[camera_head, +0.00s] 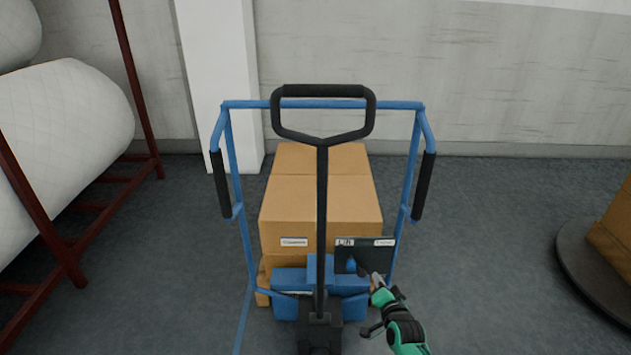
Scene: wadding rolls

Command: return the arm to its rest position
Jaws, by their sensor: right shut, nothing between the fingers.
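My right arm (405,330), green and black, comes in from the bottom right. My right gripper (366,271) is shut and empty, at the lower part of a black panel (375,258) with white labels. A small blue round part (351,265) shows on the panel beside the fingertips. I cannot tell whether the fingertips touch it. My left gripper is not in view.
A blue-framed cart (230,150) with a black handle (323,90) stands ahead, carrying cardboard boxes (320,200). White wadding rolls (70,130) lie on a red rack (150,130) at left. A round dark platform (572,262) with a box stands at right. Floor between is clear.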

